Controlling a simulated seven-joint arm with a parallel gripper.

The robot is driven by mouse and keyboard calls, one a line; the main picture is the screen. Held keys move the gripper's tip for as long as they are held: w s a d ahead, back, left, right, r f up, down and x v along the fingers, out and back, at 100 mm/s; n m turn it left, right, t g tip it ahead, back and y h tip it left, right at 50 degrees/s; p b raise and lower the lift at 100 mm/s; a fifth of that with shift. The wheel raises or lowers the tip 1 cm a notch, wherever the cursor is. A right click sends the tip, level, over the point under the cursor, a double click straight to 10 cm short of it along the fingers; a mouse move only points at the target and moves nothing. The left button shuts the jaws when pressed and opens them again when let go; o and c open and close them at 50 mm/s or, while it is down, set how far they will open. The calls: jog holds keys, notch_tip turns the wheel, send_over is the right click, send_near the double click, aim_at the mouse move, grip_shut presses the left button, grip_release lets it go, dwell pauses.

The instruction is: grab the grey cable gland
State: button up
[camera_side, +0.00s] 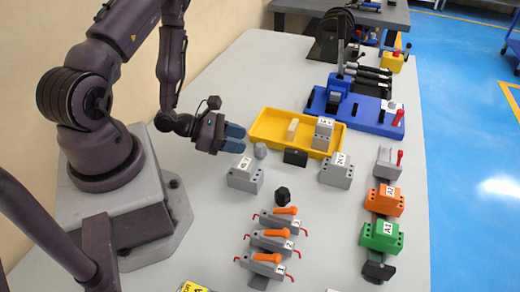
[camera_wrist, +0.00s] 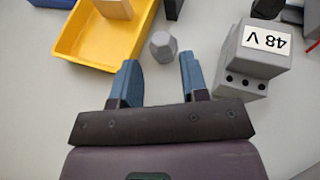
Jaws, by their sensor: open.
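The grey cable gland (camera_wrist: 162,46) is a small faceted piece standing on the table, just beyond my fingertips in the wrist view. It also shows in the side view (camera_side: 260,150), near the close left corner of the yellow tray. My gripper (camera_wrist: 158,72) is open and empty, with its two blue fingers apart and the gland roughly centred ahead of the gap. In the side view my gripper (camera_side: 235,137) is to the left of the gland, and its fingers point right. I cannot tell the exact height of the fingers over the table.
The yellow tray (camera_wrist: 66,48) is left of the gland in the wrist view. A grey 48 V block (camera_wrist: 240,68) stands close on the right; it also shows in the side view (camera_side: 245,179). A black block (camera_side: 295,157) and a dark gland-like piece (camera_side: 282,197) stand nearby.

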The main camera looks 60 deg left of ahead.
aim_at(255, 145)
jog(key=shift+x, duration=3.1)
jog(key=shift+s+d, duration=0.1)
jog(key=c, duration=0.6)
